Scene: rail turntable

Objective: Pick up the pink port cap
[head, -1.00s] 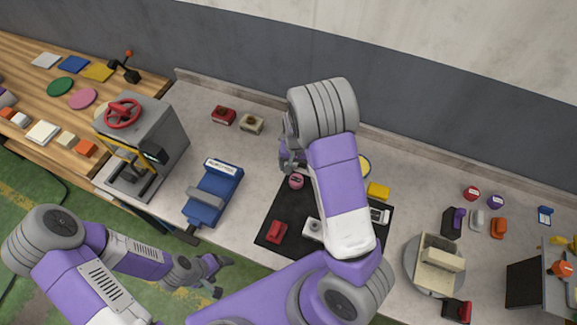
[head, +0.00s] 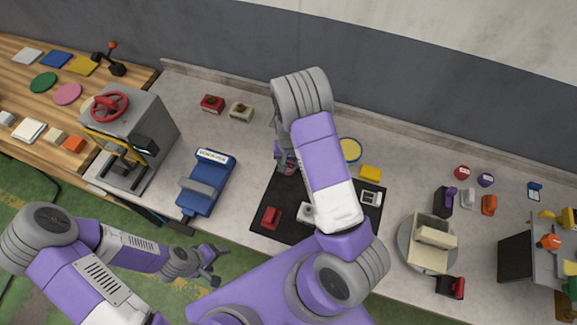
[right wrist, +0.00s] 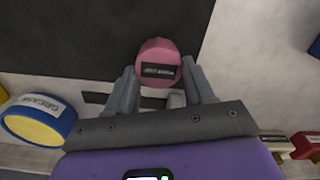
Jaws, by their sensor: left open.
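The pink port cap (right wrist: 158,60), with a dark label on its side, is near the edge of a black mat (right wrist: 90,40). In the right wrist view it lies between the fingertips of my right gripper (right wrist: 160,78), which look apart, with a slim gap beside the cap. In the head view my right gripper (head: 283,158) is at the mat's upper left, and my arm and gripper hide most of the cap (head: 289,169). My left gripper (head: 215,265) is open and empty, off the front of the bench.
A red part (head: 269,217) and a white part (head: 306,212) stand on the mat. A yellow block (head: 371,173) and a yellow-topped GREASE tin (right wrist: 38,120) are nearby. A blue device (head: 205,185) stands left, a turntable (head: 405,247) right.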

